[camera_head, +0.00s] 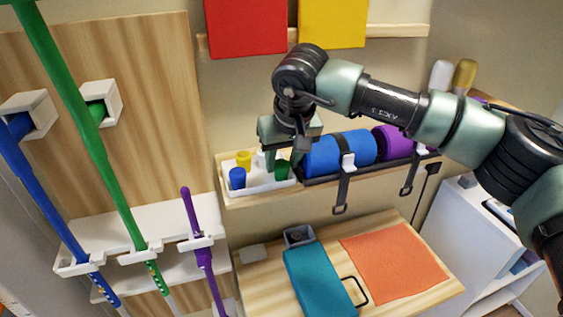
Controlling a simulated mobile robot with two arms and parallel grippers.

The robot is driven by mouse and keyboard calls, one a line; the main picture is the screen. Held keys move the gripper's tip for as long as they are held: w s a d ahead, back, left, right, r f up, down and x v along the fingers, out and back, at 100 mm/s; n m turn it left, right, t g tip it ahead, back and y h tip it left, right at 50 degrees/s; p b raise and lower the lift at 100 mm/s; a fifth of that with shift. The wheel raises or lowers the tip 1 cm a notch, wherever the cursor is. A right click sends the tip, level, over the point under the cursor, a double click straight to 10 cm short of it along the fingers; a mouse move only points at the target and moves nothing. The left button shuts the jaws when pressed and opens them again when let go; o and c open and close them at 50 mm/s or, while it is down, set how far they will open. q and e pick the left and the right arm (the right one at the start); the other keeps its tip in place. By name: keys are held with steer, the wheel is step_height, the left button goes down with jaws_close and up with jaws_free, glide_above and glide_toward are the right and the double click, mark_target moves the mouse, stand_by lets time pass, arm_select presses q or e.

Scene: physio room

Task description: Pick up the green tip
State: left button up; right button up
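The green tip (281,170) stands in a small white tray (258,188) on the wooden shelf, towards the tray's right end. A yellow tip (243,159) and a blue tip (237,178) stand in the same tray to its left. My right gripper (281,158) points down over the tray, right at the green tip. Its fingers look apart, one on each side above the tip, and partly hide its upper part. I cannot tell whether they touch it. My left gripper is not in view.
Blue (338,153) and purple (395,141) rolls lie strapped on the shelf, close to the right of my gripper. Below, a wooden table holds a teal case (318,278) and an orange cloth (394,264). Coloured poles stand in a rack at the left.

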jaws_close()
steer(key=shift+w+r+b, duration=0.1)
steer(key=shift+r+b, duration=0.2)
steer(key=shift+r, duration=0.25)
step_height(320, 180, up, 7)
steer(key=shift+r+b, duration=0.2)
steer(key=shift+b, duration=0.7)
step_height(320, 180, up, 10)
glide_above(282, 163)
steer(key=shift+r, duration=0.75)
